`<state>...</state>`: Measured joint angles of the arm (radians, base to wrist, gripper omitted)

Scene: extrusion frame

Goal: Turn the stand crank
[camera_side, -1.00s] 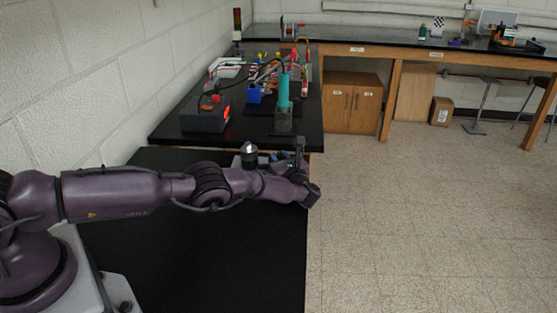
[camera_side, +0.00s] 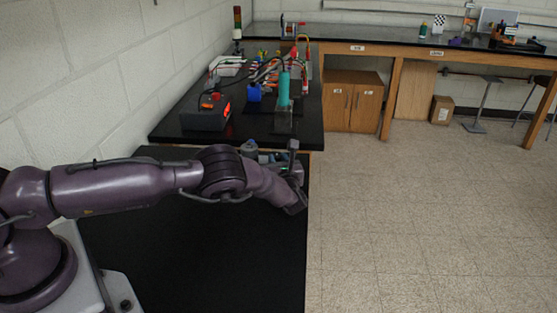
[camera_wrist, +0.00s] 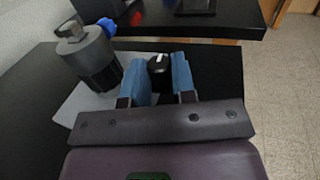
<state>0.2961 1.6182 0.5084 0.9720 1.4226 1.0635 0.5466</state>
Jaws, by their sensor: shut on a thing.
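The stand in the wrist view has a dark grey cylindrical body (camera_wrist: 92,58) on a light grey base plate (camera_wrist: 72,110). A black crank handle (camera_wrist: 158,66) with a white mark on top stands right of the body. My gripper (camera_wrist: 160,63) has one blue finger on each side of the handle and is shut on it. The link between handle and body is hidden. In the side view, my gripper (camera_side: 281,159) is low at the far edge of the near black table, with the stand (camera_side: 250,148) partly hidden behind my arm.
The near black table (camera_side: 220,255) is bare in front of my arm. A second black bench behind it holds a grey box with an orange face (camera_side: 206,115), a teal cylinder (camera_side: 284,90) and several small parts. Open floor (camera_side: 420,220) lies to the right.

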